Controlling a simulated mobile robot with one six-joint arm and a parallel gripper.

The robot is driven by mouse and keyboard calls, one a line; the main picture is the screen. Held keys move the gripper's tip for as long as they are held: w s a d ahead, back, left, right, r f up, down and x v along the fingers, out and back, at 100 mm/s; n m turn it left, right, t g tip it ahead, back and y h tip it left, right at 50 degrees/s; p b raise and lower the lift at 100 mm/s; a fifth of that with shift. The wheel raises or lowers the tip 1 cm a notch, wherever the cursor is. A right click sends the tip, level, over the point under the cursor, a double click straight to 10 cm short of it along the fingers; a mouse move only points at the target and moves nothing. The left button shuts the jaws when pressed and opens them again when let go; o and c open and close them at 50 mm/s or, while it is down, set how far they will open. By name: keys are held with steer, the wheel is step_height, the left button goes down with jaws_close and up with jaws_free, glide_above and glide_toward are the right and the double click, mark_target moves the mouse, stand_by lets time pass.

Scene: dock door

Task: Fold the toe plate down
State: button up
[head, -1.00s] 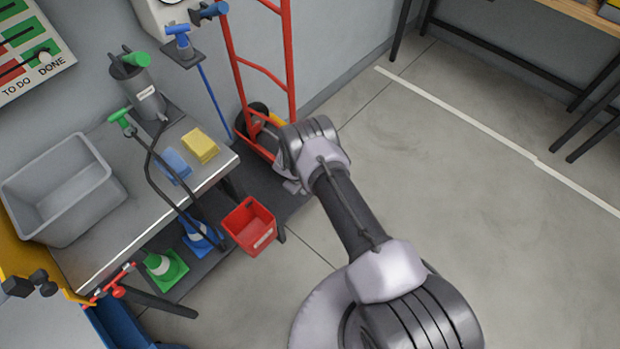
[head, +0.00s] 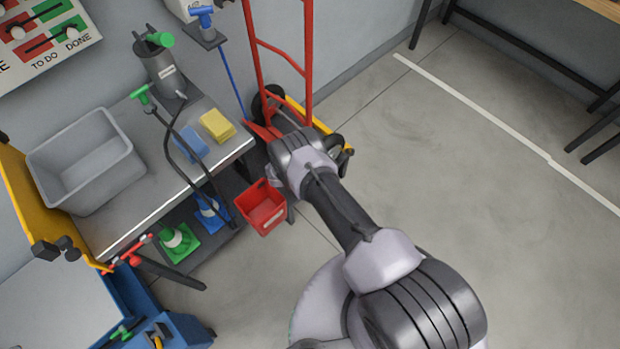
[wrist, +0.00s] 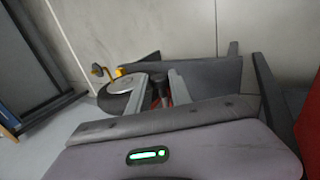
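The red hand truck (head: 307,60) stands upright by the wall in the head view, with dark wheels (head: 334,146) at its foot. A red part (head: 262,132) shows low on its left side; I cannot tell whether this is the toe plate, as my arm covers much of the truck's base. In the wrist view a wheel (wrist: 120,98) with a yellow part beside it lies ahead. My gripper (wrist: 160,82) has two light grey fingers apart, with a dark part showing between them. I cannot tell if they touch it. In the head view its fingers are mostly hidden.
The metal table (head: 120,215) with a grey tub (head: 88,190) stands left of the truck. A red bucket (head: 262,208) is close to my wrist. A yellow bar (head: 310,118) lies behind the truck's foot. The floor (head: 450,190) to the right is clear.

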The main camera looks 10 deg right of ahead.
steer(key=o, duration=0.4)
steer(key=shift+d, duration=0.1)
steer(key=p+v, duration=0.8)
steer(key=v, duration=0.9)
steer(key=shift+a+r, duration=0.1)
steer(key=shift+a, duration=0.1)
steer(key=shift+r, duration=0.1)
